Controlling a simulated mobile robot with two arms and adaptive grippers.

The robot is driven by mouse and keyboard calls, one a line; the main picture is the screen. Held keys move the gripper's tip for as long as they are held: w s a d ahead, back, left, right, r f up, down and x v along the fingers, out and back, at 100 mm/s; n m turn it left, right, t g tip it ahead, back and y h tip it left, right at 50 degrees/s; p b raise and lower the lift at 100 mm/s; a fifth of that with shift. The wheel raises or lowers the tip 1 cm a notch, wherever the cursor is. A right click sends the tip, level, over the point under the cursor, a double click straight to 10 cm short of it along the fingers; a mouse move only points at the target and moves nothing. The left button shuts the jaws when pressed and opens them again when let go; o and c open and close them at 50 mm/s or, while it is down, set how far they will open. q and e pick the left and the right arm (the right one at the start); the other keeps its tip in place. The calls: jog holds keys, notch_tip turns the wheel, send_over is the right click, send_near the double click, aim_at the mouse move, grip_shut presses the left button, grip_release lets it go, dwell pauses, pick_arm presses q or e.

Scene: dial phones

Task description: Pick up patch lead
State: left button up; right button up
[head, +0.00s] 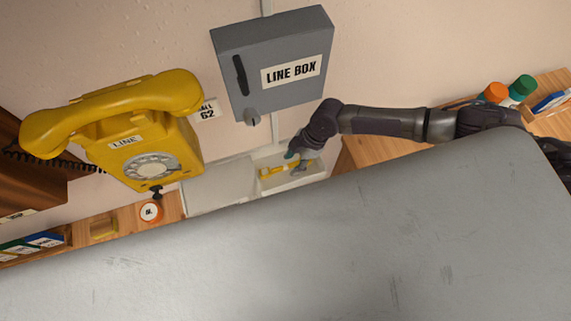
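My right gripper (294,155) reaches in from the right, low over a pale open tray (317,166) below the line box. Its fingertips are small and partly hidden, so I cannot tell whether they are open or shut. A small yellow item (272,172) lies in the tray, just below and left of the fingertips. A grey item (300,168) is beside it. Both are too small for me to tell whether either is the patch lead. My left gripper is not in view.
A grey line box (240,70) hangs on the wall above the tray. A yellow dial phone (185,140) is at left. A large grey surface (330,255) fills the foreground and blocks the lower view.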

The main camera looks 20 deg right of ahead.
jog(key=c, duration=0.8)
grip_shut()
jog(key=shift+r, duration=0.1)
